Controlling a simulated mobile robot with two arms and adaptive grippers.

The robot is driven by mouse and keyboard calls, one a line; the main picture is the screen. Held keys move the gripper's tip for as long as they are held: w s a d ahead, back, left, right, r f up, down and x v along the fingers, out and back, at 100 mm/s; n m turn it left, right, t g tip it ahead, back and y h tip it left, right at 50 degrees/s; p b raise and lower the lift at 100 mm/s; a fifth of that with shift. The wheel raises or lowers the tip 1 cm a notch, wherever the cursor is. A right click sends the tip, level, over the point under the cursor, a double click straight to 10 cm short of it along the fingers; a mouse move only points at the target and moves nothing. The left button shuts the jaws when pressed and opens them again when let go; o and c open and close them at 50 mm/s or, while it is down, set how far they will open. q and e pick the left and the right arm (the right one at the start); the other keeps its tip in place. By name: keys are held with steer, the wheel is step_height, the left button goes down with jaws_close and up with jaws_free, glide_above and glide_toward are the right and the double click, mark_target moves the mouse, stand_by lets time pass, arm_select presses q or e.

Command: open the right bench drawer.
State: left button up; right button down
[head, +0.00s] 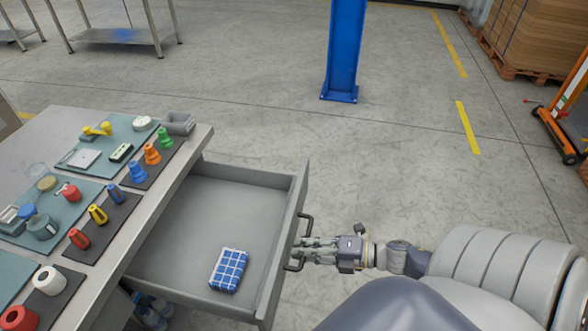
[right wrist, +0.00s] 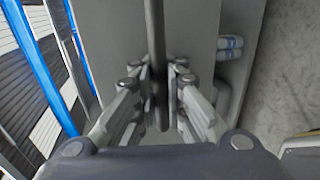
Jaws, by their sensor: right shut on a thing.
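The right bench drawer (head: 190,235) stands pulled out from the bench in the head view. Its grey front panel (head: 287,238) faces right and carries a dark bar handle (head: 307,217). My right gripper (head: 303,248) is at the handle, with its fingers shut around the bar. In the right wrist view the bar of the handle (right wrist: 155,50) runs between the two fingers of the gripper (right wrist: 160,100). A blue and white checked cloth (head: 229,270) lies inside the drawer near its front. My left gripper is not in view.
The bench top (head: 165,190) holds teal and dark mats with several coloured tools, cups and rolls. A blue post (head: 343,50) stands beyond the drawer. An orange pallet jack (head: 570,100) and stacked boxes (head: 545,35) are at the far right. The floor between is clear.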

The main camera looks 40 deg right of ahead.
steer(key=shift+r, duration=0.15)
steer(key=c, duration=1.7)
jaws_free()
steer(key=shift+o, duration=0.2)
steer(key=shift+s+d, duration=0.1)
steer(key=v, duration=1.1)
steer(key=shift+s+d, duration=0.25)
steer(key=shift+s, duration=0.1)
